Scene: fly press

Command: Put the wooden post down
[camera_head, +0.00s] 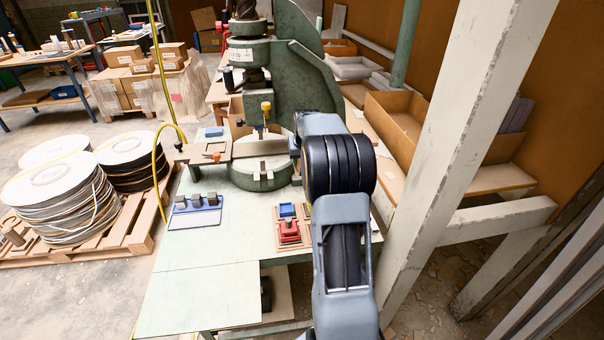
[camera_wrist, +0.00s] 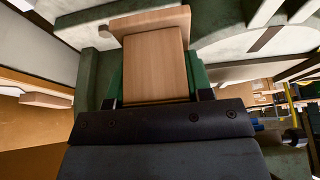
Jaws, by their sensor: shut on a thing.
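The wooden post (camera_wrist: 153,68) shows large in the wrist view, a pale wooden block with a wider piece across its far end. My gripper (camera_wrist: 155,96) is shut on it, with green pads along both sides of the wood. In the head view my grey arm reaches up toward the fly press and hides the gripper and the post. I cannot tell whether the post touches anything below it. The green fly press (camera_head: 312,85) stands at the back of the pale green table (camera_head: 215,265).
On the table are a blue rack with grey blocks (camera_head: 195,203), a red block (camera_head: 289,232) on a wooden base, a blue block (camera_head: 213,132) and a wooden frame (camera_head: 214,150). A pale beam (camera_head: 450,150) stands close right. The table's front left is clear.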

